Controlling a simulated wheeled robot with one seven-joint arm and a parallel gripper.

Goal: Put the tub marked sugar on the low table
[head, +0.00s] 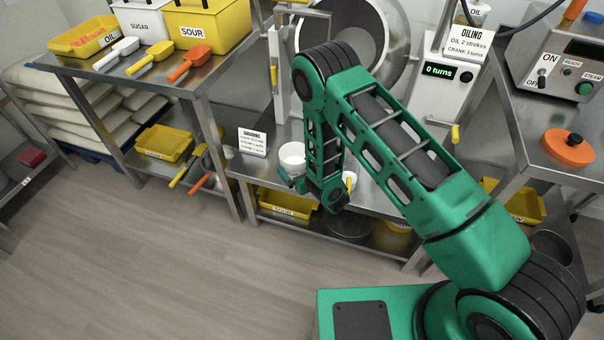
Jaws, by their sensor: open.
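The white tub marked SUGAR (144,27) stands on the high steel table (200,84) at the upper left, beside the yellow tub marked SOUR (205,25). A lower steel table (245,166) stands in the middle, in front of the round drum; it appears to be the low table. My gripper (291,182) is over this table's front edge, well to the right of and below the sugar tub. Its jaws are open, just below a white cup (292,160) in the picture. I cannot tell whether they touch the cup. My forearm hides part of the table.
A sign card (253,141) stands on the lower table's left part. Yellow trays (165,143) sit on the lower shelves. The floor at front left is clear.

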